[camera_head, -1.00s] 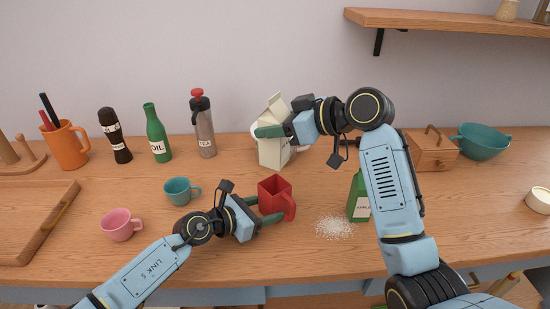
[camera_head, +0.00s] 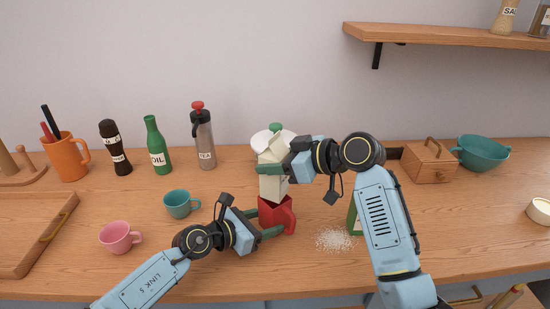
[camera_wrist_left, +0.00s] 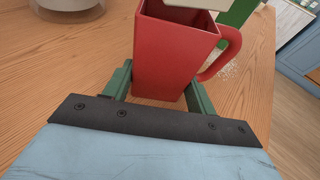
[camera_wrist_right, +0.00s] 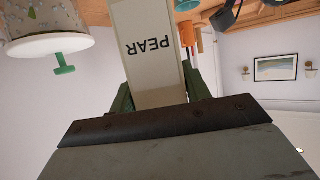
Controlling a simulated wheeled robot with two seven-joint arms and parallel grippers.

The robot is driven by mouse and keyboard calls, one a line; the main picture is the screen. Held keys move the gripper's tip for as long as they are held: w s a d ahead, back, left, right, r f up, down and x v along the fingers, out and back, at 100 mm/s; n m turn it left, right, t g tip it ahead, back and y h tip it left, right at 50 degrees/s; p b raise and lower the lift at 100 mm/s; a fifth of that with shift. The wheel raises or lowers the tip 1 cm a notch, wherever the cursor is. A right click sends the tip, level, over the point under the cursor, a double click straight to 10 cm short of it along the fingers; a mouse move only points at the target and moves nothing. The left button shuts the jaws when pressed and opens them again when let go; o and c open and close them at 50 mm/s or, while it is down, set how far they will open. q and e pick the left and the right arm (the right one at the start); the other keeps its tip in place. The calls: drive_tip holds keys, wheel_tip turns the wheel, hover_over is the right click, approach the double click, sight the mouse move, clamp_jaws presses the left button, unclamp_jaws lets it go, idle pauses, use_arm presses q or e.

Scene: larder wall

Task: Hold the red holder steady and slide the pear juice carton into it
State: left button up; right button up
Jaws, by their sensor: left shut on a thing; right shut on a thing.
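The red holder (camera_head: 283,218), an open-topped box with a side handle, stands on the counter. My left gripper (camera_head: 266,222) is shut on it, one finger on each side; the left wrist view also shows the holder (camera_wrist_left: 172,58) between the fingers. The cream pear juice carton (camera_head: 272,188) is upright above the holder, its lower end at the holder's mouth. I cannot tell whether its bottom edge is inside. My right gripper (camera_head: 270,169) is shut on the carton's upper part. In the right wrist view the carton (camera_wrist_right: 150,70) shows the word PEAR upside down.
A green carton (camera_head: 353,218) stands partly behind my right arm. White grains (camera_head: 336,239) lie right of the holder. A teal cup (camera_head: 180,204) and a pink cup (camera_head: 118,239) stand left. A pale lidded pot (camera_head: 262,142) is behind the carton. A wooden box (camera_head: 428,164) stands right.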

drive_tip(key=shift+f, duration=0.15)
drive_tip(key=o, duration=1.2)
drive_tip(key=shift+r, duration=0.45)
drive_tip(key=v, duration=1.2)
drive_tip(key=shift+r, duration=0.1)
drive_tip(key=shift+o, duration=0.4)
